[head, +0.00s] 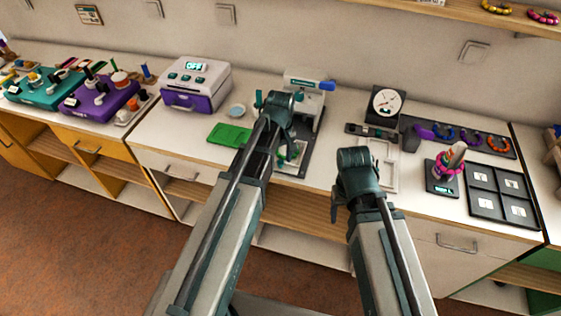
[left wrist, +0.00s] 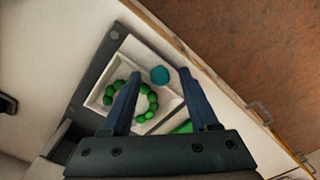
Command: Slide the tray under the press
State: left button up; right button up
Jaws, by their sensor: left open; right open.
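The white press (head: 306,84) with a blue handle (head: 327,86) stands on a dark base (head: 301,166) at the middle of the counter. A white tray (left wrist: 138,50) holding a ring of green beads (left wrist: 152,99) lies on that base. A round teal knob (left wrist: 160,75) is at the tray's edge. My left gripper (left wrist: 160,73) is open, its fingers above the tray on either side of the knob; no grip shows. My left arm partly hides the press and tray in the head view. My right gripper (head: 335,206) is open near the counter's front edge, its fingers mostly hidden.
A green mat (head: 229,134) and a small dish (head: 237,111) lie left of the press. A purple and white machine (head: 197,84) stands further left. A dial scale (head: 387,104), white frame (head: 389,172) and bracelet stand (head: 443,180) are to the right.

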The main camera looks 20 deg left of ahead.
pick_arm(q)
grip_shut()
dwell(1.4)
